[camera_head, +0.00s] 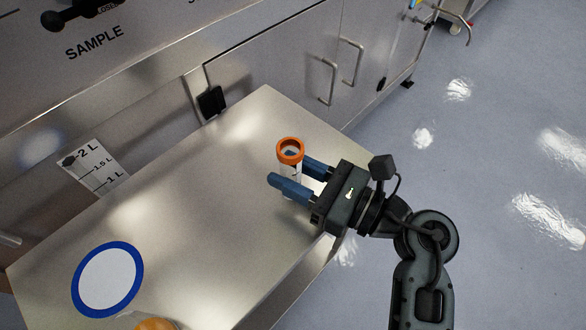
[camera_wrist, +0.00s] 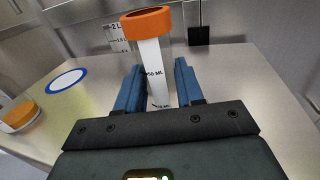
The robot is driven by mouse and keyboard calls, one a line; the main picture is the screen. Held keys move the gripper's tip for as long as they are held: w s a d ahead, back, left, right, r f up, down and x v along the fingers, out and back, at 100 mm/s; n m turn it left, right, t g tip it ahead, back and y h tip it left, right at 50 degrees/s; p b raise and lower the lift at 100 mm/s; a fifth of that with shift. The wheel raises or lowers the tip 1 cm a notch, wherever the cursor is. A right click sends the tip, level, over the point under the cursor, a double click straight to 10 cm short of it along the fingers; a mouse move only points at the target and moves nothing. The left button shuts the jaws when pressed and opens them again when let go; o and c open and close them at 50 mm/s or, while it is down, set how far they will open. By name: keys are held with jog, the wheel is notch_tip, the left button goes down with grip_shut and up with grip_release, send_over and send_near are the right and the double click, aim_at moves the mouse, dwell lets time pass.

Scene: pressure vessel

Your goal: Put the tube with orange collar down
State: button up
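The tube with orange collar (camera_head: 289,151) is upright over the right part of the metal table, its clear body between my fingers. In the wrist view the tube (camera_wrist: 148,22) stands in front of me, with a white strip and volume marks on its body. My gripper (camera_head: 293,177) has its blue fingers on both sides of the tube, shut on its body below the collar. My fingers (camera_wrist: 158,82) hide part of its lower end, so I cannot tell whether it touches the table.
A white disc with a blue ring (camera_head: 107,280) lies on the metal table (camera_head: 200,215) at the left. An orange-lidded container (camera_head: 155,324) is at the near edge, partly cut off. The middle of the table is clear. Steel cabinets (camera_head: 290,65) stand behind.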

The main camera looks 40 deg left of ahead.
jog(key=o, duration=0.4)
jog(key=shift+o, duration=0.2)
jog(key=shift+r, duration=0.2)
jog(key=w+d+b, duration=0.1)
jog(key=d, duration=1.1)
jog(key=shift+w, duration=0.35)
